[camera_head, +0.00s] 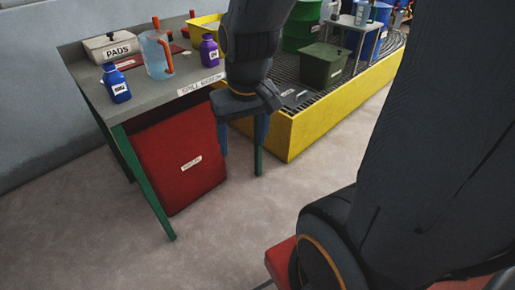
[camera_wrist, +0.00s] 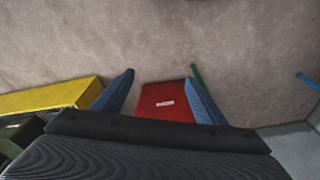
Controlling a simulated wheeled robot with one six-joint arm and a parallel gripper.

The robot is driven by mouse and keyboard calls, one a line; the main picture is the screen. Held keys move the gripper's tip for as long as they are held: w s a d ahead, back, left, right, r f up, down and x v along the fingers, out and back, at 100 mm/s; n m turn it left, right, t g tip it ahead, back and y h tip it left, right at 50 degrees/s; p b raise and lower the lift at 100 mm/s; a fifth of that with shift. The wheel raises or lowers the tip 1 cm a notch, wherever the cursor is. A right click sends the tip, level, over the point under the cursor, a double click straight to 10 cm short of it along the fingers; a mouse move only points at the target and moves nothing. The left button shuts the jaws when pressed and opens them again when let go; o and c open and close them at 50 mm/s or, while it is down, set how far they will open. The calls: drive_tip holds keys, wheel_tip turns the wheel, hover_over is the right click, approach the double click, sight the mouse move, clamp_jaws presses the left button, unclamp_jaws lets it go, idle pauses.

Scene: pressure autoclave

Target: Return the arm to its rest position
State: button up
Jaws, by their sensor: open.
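My gripper (camera_head: 243,135) hangs pointing down in front of the right end of the grey workbench in the head view. Its two blue fingers are spread apart with nothing between them. In the wrist view my gripper (camera_wrist: 160,95) also shows open, with the fingers at either side of a red bin seen beyond them. My arm's dark links fill the top middle and the right side of the head view.
The workbench (camera_head: 150,92) holds a blue bottle (camera_head: 117,84), a clear jug (camera_head: 157,56), a purple bottle (camera_head: 209,50) and a PADS box (camera_head: 110,46). A red bin (camera_head: 175,160) stands beneath. A yellow-edged grated platform (camera_head: 310,125) lies right. Open floor (camera_head: 90,225) is in front.

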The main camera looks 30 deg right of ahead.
drive_tip(key=shift+m+g, duration=0.3)
drive_tip(key=shift+g, duration=0.6)
drive_tip(key=s, duration=0.3)
drive_tip(key=s+d+r, duration=0.1)
drive_tip(key=s, duration=0.1)
drive_tip(key=shift+s, duration=0.3)
drive_tip(key=shift+r, duration=0.15)
drive_tip(key=shift+n, duration=0.6)
drive_tip(key=shift+s+a+r+p, duration=0.15)
drive_tip(key=shift+a+r+p, duration=0.25)
drive_tip(key=shift+r+p, duration=0.8)
drive_tip(key=shift+s+a+r+p, duration=0.2)
drive_tip(key=shift+a+r+p, duration=0.25)
drive_tip(key=shift+p, duration=1.5)
drive_tip(key=shift+s+a+r+p, duration=0.15)
drive_tip(key=shift+a+r+p, duration=0.25)
drive_tip(key=shift+r+p, duration=0.8)
